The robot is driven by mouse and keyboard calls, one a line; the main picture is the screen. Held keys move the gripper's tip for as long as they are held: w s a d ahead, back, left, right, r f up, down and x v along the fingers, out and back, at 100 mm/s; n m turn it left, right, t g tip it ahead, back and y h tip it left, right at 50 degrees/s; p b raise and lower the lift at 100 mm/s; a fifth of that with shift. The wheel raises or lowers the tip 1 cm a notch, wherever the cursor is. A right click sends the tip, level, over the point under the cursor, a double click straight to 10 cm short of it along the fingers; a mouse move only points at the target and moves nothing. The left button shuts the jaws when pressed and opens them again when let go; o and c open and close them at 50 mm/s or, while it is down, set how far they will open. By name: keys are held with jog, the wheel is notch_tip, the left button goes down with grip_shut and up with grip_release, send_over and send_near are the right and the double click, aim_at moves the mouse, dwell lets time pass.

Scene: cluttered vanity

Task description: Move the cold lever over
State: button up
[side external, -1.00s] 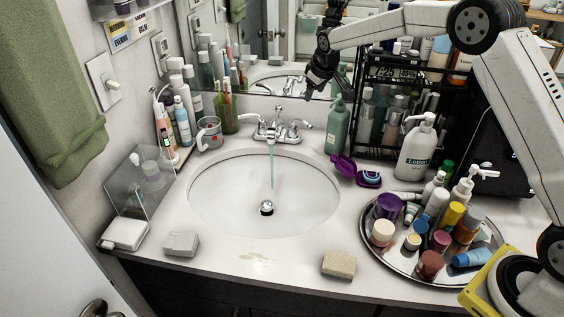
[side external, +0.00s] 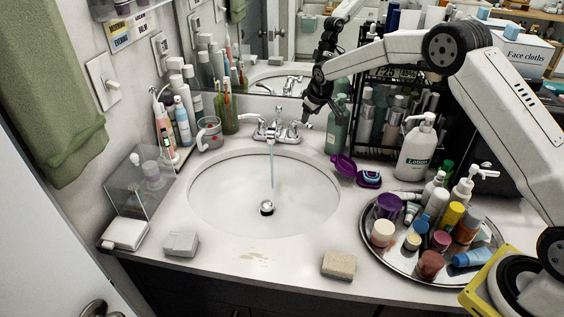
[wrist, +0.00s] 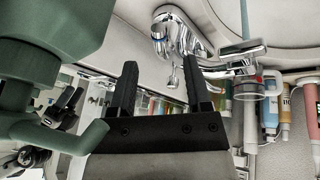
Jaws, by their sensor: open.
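The chrome faucet (side external: 272,127) stands behind the sink, with a lever on each side and water running from its spout. The right-hand lever (side external: 298,127) is beside my gripper (side external: 312,106); its exact gap from the fingers is unclear. In the wrist view, a chrome lever with a blue ring (wrist: 160,36), which fits the cold one, lies just beyond the fingertips of my gripper (wrist: 160,75). The two black fingers are apart with nothing between them but background. Another chrome faucet part (wrist: 243,50) shows farther right there.
A green pump bottle (side external: 337,128) stands close to the right of my gripper and fills the wrist view's left side (wrist: 50,60). A black rack (side external: 385,115) and lotion bottle (side external: 416,150) are farther right. The sink basin (side external: 235,195) is clear in front.

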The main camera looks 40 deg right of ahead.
aim_at(308, 124)
jog(key=shift+x, duration=2.15)
grip_shut()
